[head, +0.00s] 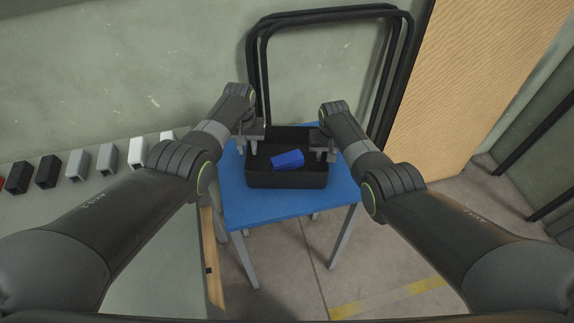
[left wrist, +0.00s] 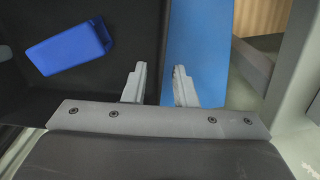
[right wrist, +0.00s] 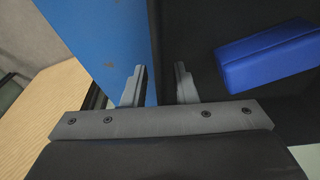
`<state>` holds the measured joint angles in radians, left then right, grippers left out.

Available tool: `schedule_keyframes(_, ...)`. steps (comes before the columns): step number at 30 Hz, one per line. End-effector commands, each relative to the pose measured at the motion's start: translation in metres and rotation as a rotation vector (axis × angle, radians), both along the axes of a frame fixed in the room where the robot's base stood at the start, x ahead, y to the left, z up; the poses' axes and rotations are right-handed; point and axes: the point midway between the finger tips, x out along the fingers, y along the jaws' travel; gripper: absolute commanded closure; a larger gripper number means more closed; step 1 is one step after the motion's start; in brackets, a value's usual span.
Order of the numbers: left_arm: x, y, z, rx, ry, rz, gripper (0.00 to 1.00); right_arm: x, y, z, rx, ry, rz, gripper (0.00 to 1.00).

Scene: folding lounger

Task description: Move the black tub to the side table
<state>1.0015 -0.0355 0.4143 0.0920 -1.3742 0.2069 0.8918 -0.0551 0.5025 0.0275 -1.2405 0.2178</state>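The black tub (head: 288,179) rests on the blue side table (head: 270,207), and a blue block (head: 288,159) lies inside it. My left gripper (head: 250,146) is at the tub's left wall. In the left wrist view its fingers (left wrist: 159,88) stand apart, one on each side of the wall, with a gap between them. My right gripper (head: 323,154) is at the right wall. In the right wrist view its fingers (right wrist: 158,88) are also apart on either side of the wall. The blue block also shows in both wrist views (left wrist: 68,47) (right wrist: 270,55).
A grey-green counter (head: 150,240) at the left holds a row of several black, grey and white blocks (head: 78,164). Black tubular frames (head: 330,14) stand behind the table by the wall. A wooden panel (head: 480,80) is at the right. The floor right of the table is clear.

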Motion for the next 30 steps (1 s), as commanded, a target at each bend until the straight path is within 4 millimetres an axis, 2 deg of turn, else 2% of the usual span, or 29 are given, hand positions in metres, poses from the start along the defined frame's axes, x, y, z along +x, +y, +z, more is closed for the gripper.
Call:
schedule_keyframes(5,-0.002,0.001,0.012,0.0,-0.001,0.002,0.75,0.0,0.0,0.0,0.0,0.0,0.0,0.74)
schedule_keyframes(21,-0.001,0.002,0.092,0.002,-0.002,0.004,0.75,0.0,0.0,0.0,0.0,0.0,0.0,0.74)
schedule_keyframes(30,-0.002,0.002,0.101,0.002,0.0,0.003,0.75,0.0,0.001,0.007,0.001,-0.002,0.0,0.74)
